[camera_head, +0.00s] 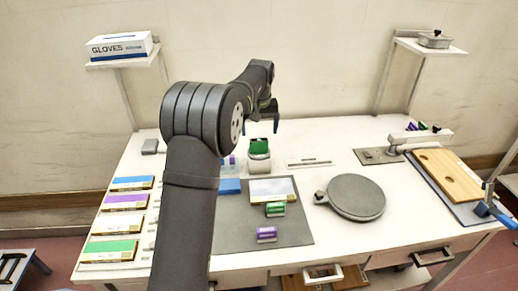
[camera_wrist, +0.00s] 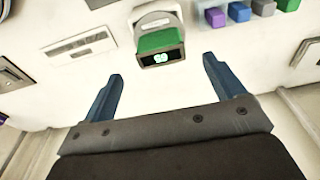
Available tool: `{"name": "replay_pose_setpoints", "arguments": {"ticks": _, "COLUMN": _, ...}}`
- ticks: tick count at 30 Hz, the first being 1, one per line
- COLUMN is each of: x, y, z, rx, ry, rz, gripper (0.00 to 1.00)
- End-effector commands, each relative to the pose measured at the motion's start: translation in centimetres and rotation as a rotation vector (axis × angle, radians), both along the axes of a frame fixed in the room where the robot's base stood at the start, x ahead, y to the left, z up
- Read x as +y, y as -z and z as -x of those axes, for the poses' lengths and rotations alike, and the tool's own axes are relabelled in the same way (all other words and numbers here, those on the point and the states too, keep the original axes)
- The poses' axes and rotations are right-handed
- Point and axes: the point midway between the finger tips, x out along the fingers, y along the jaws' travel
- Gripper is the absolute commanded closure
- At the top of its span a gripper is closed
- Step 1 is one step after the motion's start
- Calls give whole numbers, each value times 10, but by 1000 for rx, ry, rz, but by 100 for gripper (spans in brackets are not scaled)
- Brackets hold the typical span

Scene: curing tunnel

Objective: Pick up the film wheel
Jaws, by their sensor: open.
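I cannot tell for sure which thing is the film wheel. A small white device with a green top and a dark front (camera_head: 258,148) stands at the back middle of the table. In the wrist view this device (camera_wrist: 160,42) shows a glowing mark on its front, just beyond and between my fingertips. A flat dark grey disc with a small knob (camera_head: 355,197) lies on the table to the right. My gripper (camera_head: 270,116) is open and empty, held above the back of the table. Both blue fingers also show in the wrist view (camera_wrist: 160,72), apart, with nothing between them.
A grey mat (camera_head: 230,236) holds a green block (camera_head: 275,209) and a purple block (camera_head: 266,234). Colored packs (camera_head: 125,201) line the left edge. A wooden board (camera_head: 447,174) and a clamp arm (camera_head: 420,138) are at right. A gloves box (camera_head: 120,46) sits on a shelf.

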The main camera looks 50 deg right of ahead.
Motion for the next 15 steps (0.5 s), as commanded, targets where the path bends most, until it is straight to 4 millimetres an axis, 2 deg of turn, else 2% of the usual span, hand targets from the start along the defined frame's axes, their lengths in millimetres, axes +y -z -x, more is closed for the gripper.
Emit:
{"name": "replay_pose_setpoints", "arguments": {"ticks": 1, "x": 0, "y": 6, "z": -1, "rx": 0, "ry": 0, "rz": -1, "gripper": 13}}
{"name": "replay_pose_setpoints", "arguments": {"ticks": 8, "x": -1, "y": 18, "z": -2, "rx": 1, "ry": 0, "rz": -1, "gripper": 13}}
{"name": "replay_pose_setpoints", "arguments": {"ticks": 15, "x": -4, "y": 52, "z": -5, "rx": 1, "ry": 1, "rz": -3, "gripper": 13}}
